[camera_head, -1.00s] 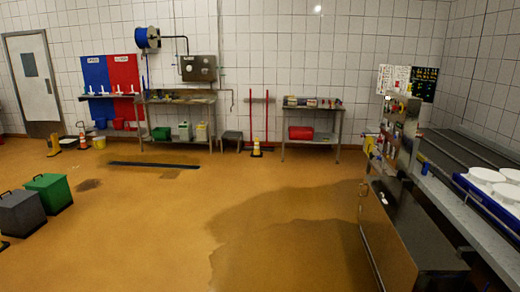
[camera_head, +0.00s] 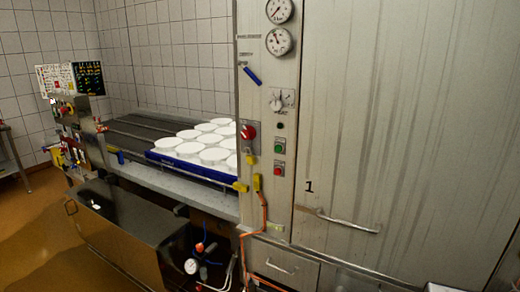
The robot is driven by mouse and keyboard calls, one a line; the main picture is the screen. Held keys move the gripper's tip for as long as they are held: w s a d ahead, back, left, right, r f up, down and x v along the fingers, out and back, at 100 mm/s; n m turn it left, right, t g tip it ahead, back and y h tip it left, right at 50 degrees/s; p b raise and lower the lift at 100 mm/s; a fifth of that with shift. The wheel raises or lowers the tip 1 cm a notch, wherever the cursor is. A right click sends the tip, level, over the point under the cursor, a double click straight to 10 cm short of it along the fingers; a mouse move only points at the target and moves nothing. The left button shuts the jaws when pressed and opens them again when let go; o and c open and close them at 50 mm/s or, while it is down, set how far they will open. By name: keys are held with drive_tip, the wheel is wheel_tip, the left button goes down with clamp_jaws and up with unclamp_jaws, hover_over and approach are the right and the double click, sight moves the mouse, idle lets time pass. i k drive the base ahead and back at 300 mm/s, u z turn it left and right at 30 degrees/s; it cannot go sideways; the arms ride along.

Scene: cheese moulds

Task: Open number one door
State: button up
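The number one door (camera_head: 400,120) is a tall, streaked stainless steel panel filling the right of the head view. A black "1" is marked near its lower left. A horizontal bar handle (camera_head: 347,222) sits just below and to the right of the number. The door appears shut against the control column (camera_head: 268,150) on its left. My gripper is not in view.
The control column carries gauges, a red knob and buttons. An orange cable (camera_head: 262,215) hangs below it. To the left, a blue tray (camera_head: 200,168) of white round moulds rests on a conveyor (camera_head: 150,130). Open orange floor (camera_head: 35,235) shows at lower left.

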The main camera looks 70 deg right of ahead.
sight(408, 168)
drive_tip(key=z, duration=4.6)
drive_tip(key=i, duration=0.1)
drive_tip(key=u, duration=2.95)
drive_tip(key=k, duration=0.9)
drive_tip(key=u, duration=0.15)
drive_tip(key=i, duration=0.9)
